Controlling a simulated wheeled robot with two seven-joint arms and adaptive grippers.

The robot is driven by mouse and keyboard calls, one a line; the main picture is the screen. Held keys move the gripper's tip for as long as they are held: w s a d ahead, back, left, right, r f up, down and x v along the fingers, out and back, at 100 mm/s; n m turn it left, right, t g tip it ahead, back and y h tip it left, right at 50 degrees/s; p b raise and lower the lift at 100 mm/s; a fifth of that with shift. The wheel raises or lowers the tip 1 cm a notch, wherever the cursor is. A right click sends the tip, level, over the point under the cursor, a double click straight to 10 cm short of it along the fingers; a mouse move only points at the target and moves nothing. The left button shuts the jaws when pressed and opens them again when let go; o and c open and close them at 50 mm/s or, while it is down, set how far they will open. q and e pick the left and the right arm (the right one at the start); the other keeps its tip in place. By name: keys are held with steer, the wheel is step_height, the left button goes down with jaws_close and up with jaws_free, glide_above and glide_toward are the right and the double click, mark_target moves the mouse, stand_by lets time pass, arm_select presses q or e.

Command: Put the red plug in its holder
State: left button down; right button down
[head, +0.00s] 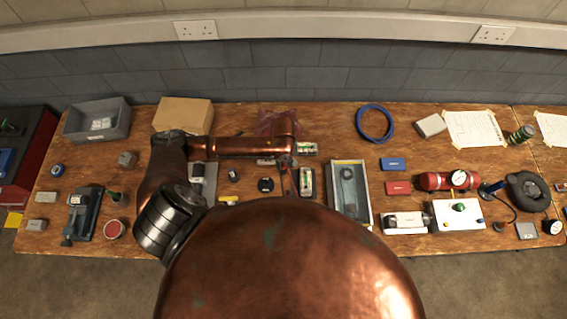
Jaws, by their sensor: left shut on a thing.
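My left gripper (287,161) hangs at the end of my copper arm, over the middle of the bench. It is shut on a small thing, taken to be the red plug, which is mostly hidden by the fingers. A thin reddish strip and dark lines show just below the fingers. A dark-framed unit with a pale face (307,183) lies just right of the gripper. Which thing is the plug's holder I cannot tell. My right gripper is not in view.
The wooden bench (345,130) carries a grey tray (350,215), a blue cable coil (374,108), a red cylinder (435,181), a cardboard box (184,112) and a grey bin (76,122). A dark red bag (268,124) lies behind my forearm. Bare wood shows right of the bag.

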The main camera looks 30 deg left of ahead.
mark_target(283, 164)
arm_select(q)
steer(key=shift+f+b, duration=0.3)
steer(key=shift+f, duration=0.95)
stand_by(0.4)
steer(key=c, duration=1.8)
jaws_free()
steer(key=shift+o, duration=0.2)
step_height(283, 164, up, 12)
steer(key=shift+r, duration=0.1)
steer(key=shift+s, duration=0.1)
